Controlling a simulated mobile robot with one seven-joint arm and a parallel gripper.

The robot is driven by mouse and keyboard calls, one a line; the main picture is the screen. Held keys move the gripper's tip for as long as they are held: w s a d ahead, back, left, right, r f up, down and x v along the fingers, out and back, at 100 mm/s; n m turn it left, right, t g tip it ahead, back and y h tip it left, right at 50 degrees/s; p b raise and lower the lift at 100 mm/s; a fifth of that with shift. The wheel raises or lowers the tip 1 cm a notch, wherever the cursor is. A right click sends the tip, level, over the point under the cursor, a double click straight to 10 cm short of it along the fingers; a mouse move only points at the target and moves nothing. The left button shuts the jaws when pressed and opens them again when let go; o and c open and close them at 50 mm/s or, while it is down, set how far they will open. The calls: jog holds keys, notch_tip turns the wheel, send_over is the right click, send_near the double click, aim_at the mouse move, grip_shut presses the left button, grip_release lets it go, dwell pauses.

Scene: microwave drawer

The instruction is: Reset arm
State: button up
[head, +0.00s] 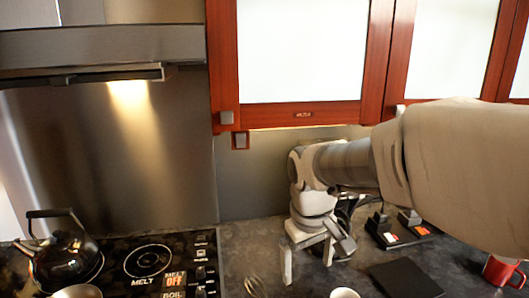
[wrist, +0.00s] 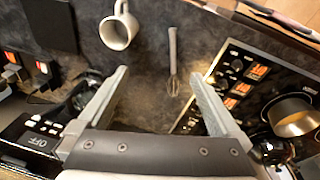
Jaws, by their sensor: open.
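My arm reaches in from the right in the head view, and my gripper (head: 307,262) points down above the dark counter (head: 240,240). In the wrist view my gripper (wrist: 160,82) has its two fingers wide apart with nothing between them. A whisk (wrist: 172,62) lies on the counter beyond the fingertips. It also shows in the head view (head: 255,287), left of my gripper. A white mug (wrist: 118,30) stands on the counter near the left finger in the wrist view; its rim shows at the bottom of the head view (head: 344,293).
A stove (head: 130,262) with a black kettle (head: 62,250) is at the left, under a range hood (head: 100,48). Red-framed cabinets (head: 300,112) hang above my arm. A red mug (head: 502,270), a dark flat board (head: 403,280) and small devices (head: 400,228) are at the right.

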jog(key=s+d+r+m+t, duration=0.2)
jog(key=s, duration=0.5)
jog(key=s+d+r+m+t, duration=0.1)
jog(key=s+d+r+m, duration=0.1)
jog(key=s, duration=0.5)
jog(key=shift+s+d+m+t+y, duration=0.3)
jog(key=shift+d+t, duration=0.1)
jog(key=shift+d, duration=0.25)
